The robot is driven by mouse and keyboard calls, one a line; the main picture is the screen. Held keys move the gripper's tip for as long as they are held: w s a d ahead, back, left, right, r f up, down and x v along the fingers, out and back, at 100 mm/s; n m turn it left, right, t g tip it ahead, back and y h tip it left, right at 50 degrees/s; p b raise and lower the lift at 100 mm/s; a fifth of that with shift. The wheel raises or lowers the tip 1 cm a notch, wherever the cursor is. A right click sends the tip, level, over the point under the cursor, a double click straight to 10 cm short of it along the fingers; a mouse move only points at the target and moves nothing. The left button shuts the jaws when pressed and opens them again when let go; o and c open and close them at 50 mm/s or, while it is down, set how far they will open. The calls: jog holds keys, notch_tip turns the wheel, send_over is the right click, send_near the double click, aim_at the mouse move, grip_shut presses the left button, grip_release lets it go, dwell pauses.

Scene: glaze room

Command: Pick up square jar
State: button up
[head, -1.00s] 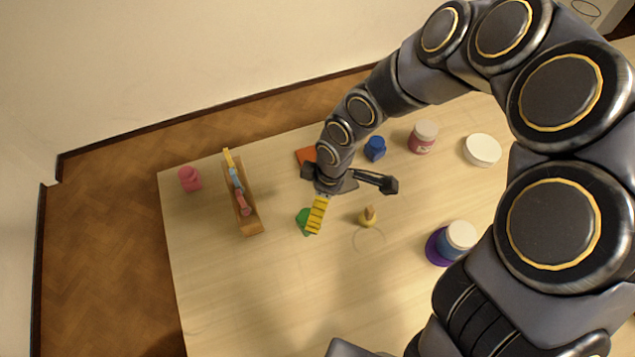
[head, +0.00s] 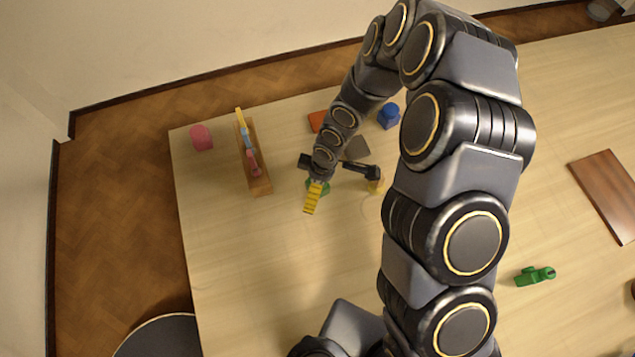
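My gripper (head: 339,167) is open, its dark fingers spread wide above the table. A yellow ribbed piece (head: 312,198) sticks out below it; I cannot tell whether it is part of the gripper. A green object (head: 324,188) lies under the gripper, mostly hidden. A small yellow object (head: 376,187) stands by the right finger, partly covered by it. A blue jar-like object (head: 388,116) stands behind, right of the arm. A pink jar-like object (head: 201,138) stands at the far left. I cannot tell which of these is the square jar.
A wooden tray (head: 260,187) holding several coloured things lies left of the gripper. An orange flat piece (head: 317,120) and a grey flat piece (head: 357,149) lie behind. A brown board (head: 605,190) and a green figure (head: 535,275) are at right. The front-left table (head: 245,260) is clear.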

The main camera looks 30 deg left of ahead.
jog(key=c, duration=1.4)
notch_tip(320, 180, up, 10)
